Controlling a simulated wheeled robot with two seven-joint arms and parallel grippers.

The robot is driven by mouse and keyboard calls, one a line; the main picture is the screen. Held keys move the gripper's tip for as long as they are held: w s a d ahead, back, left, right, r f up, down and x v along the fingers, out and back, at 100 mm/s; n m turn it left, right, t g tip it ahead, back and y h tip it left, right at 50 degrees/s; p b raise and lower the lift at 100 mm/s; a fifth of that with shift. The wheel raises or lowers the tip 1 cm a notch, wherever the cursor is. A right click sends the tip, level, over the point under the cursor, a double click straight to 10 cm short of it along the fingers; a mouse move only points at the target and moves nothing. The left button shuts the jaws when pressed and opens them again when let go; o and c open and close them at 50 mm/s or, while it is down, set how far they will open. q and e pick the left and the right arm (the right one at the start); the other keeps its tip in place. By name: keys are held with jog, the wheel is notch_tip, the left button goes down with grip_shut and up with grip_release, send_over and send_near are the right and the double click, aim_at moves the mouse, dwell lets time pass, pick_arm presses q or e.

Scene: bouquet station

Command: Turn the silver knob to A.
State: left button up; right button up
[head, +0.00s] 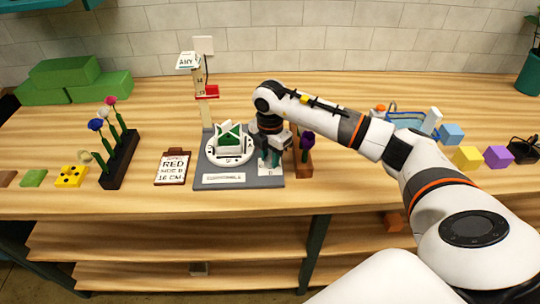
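A grey station base (211,178) stands on the table. It carries a round white dish (229,158) with a green and white piece (228,137) in it, and a blurred white label on its front. My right gripper (272,158) points down over the right part of this base, above a small white plate (270,170) whose marks are too small to read. I cannot make out the silver knob; the gripper covers that area. Whether the fingers are open or shut on something is too small to tell. My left gripper is not in view.
A post (201,85) with a sign and red bracket rises behind the base. A clipboard (172,168) reading RED and a dark rack (122,160) of flowers stand left. A brown stand with a purple flower (307,142) is close right of the gripper. Colored blocks (467,157) lie farther right.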

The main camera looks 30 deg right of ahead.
aim_at(270, 158)
jog(key=o, duration=0.4)
jog(key=shift+r, duration=0.1)
notch_tip(270, 158, up, 12)
jog(key=b, duration=0.2)
jog(key=shift+b, duration=0.3)
dwell(0.3)
